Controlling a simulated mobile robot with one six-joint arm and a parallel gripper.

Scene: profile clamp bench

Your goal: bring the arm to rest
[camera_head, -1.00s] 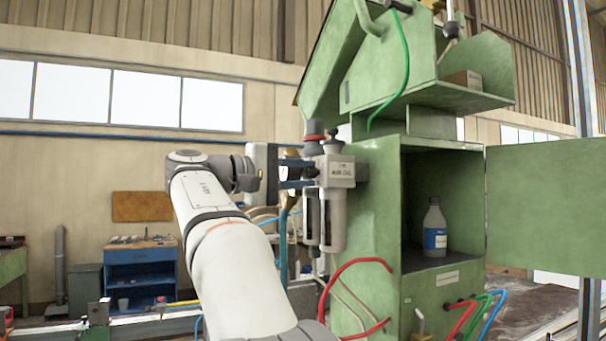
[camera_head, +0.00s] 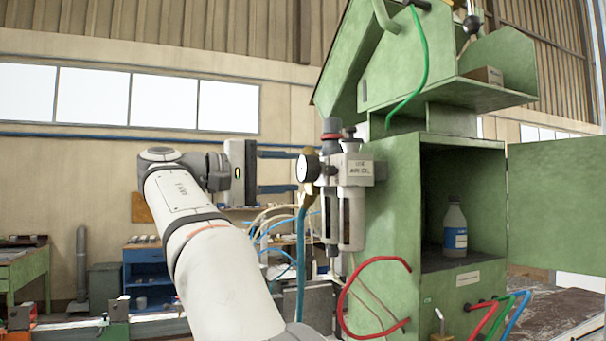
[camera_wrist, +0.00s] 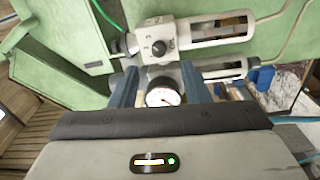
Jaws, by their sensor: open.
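My gripper (camera_head: 288,171) is open, its two blue fingers pointing right toward the filter-regulator unit (camera_head: 352,170) on the green machine. The unit's grey body (camera_wrist: 157,45) and clear bowls lie beyond the fingers. My white arm rises from the bottom of the head view and bends right at the wrist.
The green machine cabinet (camera_head: 390,235) stands right, its door (camera_head: 557,200) open and a bottle (camera_head: 455,228) inside. A red hose (camera_head: 345,300) loops out below the unit. A blue hose (camera_head: 301,260) hangs under the gauge. Space left of my wrist looks clear.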

